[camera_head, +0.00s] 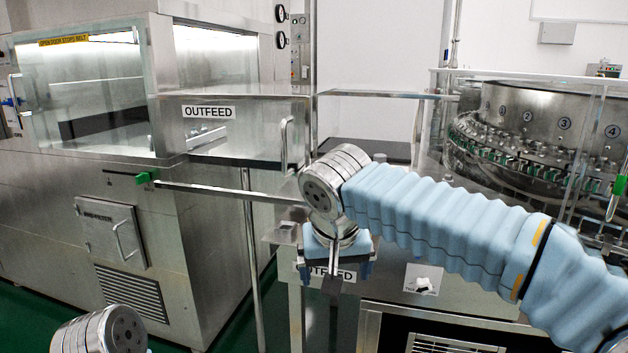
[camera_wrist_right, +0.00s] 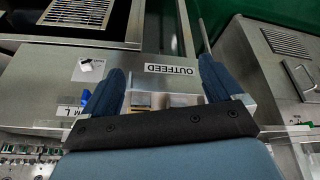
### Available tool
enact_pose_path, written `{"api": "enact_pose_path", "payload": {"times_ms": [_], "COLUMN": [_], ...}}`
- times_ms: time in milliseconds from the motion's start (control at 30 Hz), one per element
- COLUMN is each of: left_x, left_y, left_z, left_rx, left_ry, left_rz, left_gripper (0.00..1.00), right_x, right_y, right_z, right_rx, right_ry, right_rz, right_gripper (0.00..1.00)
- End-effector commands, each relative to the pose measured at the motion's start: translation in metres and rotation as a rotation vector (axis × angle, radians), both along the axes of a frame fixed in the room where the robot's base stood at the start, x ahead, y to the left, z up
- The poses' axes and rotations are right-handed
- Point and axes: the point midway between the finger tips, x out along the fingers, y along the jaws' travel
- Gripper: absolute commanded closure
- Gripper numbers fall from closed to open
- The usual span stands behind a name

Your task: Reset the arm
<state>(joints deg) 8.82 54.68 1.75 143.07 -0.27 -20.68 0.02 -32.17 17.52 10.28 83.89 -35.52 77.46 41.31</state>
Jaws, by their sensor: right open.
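My right arm, in a pale blue ribbed sleeve (camera_head: 440,220), reaches in from the right in the head view. Its gripper (camera_head: 334,272) hangs below the metal wrist joint, in front of the lower OUTFEED label, which it partly covers. In the right wrist view the two dark blue fingers of this gripper (camera_wrist_right: 160,82) stand wide apart. I see no grasped object between them. A metal joint of my left arm (camera_head: 100,332) shows at the bottom left of the head view; its gripper is out of frame.
A steel outfeed cabinet (camera_head: 240,130) with a handle stands behind the right wrist. A large steel machine (camera_head: 190,240) with a glass window fills the left. The round numbered washer (camera_head: 530,115) stands at the right behind rails. Green floor (camera_head: 30,315) shows at the lower left.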

Motion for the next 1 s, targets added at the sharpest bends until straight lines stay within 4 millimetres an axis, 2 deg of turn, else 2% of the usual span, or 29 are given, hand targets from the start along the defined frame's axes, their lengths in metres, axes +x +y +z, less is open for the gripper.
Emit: {"api": "enact_pose_path", "payload": {"times_ms": [33,67,133,167,200,267,300,367,400,467,500,533,600,733,833,1000], "left_x": [0.0,0.0,0.0,0.0,0.0,0.0,0.0,0.0,0.0,0.0,0.0,0.0,0.0,0.0,0.0,0.0], "left_y": [0.0,0.0,0.0,0.0,0.0,0.0,0.0,0.0,0.0,0.0,0.0,0.0,0.0,0.0,0.0,0.0], "left_z": [0.0,0.0,0.0,0.0,0.0,0.0,0.0,0.0,0.0,0.0,0.0,0.0,0.0,0.0,0.0,0.0], "left_rx": [0.0,0.0,0.0,0.0,0.0,0.0,0.0,0.0,0.0,0.0,0.0,0.0,0.0,0.0,0.0,0.0], "left_ry": [0.0,0.0,0.0,0.0,0.0,0.0,0.0,0.0,0.0,0.0,0.0,0.0,0.0,0.0,0.0,0.0], "left_rz": [0.0,0.0,0.0,0.0,0.0,0.0,0.0,0.0,0.0,0.0,0.0,0.0,0.0,0.0,0.0,0.0], "left_gripper": [0.26,0.26,0.26,0.26,0.26,0.26,0.26,0.26,0.26,0.26,0.26,0.26,0.26,0.26,0.26,0.26], "right_x": [0.01,0.015,0.024,0.025,0.025,0.02,0.013,-0.002,-0.015,-0.039,-0.058,-0.072,-0.104,-0.154,-0.175,-0.182], "right_y": [0.003,0.006,0.01,0.012,0.012,0.01,0.007,0.002,-0.004,-0.013,-0.02,-0.026,-0.039,-0.06,-0.068,-0.072], "right_z": [-0.036,-0.059,-0.119,-0.146,-0.182,-0.235,-0.27,-0.32,-0.353,-0.398,-0.425,-0.442,-0.475,-0.509,-0.519,-0.522], "right_rx": [0.003,0.011,0.045,0.066,0.096,0.148,0.187,0.25,0.291,0.351,0.385,0.406,0.441,0.457,0.451,0.446], "right_ry": [0.044,0.069,0.132,0.16,0.195,0.244,0.274,0.315,0.337,0.364,0.376,0.382,0.39,0.391,0.386,0.38], "right_rz": [0.031,0.054,0.106,0.126,0.147,0.168,0.175,0.17,0.158,0.127,0.097,0.072,0.012,-0.081,-0.119,-0.131], "right_gripper": [0.07,0.07,0.07,0.07,0.07,0.07,0.07,0.07,0.07,0.07,0.07,0.07,0.07,0.07,0.07,0.07]}}
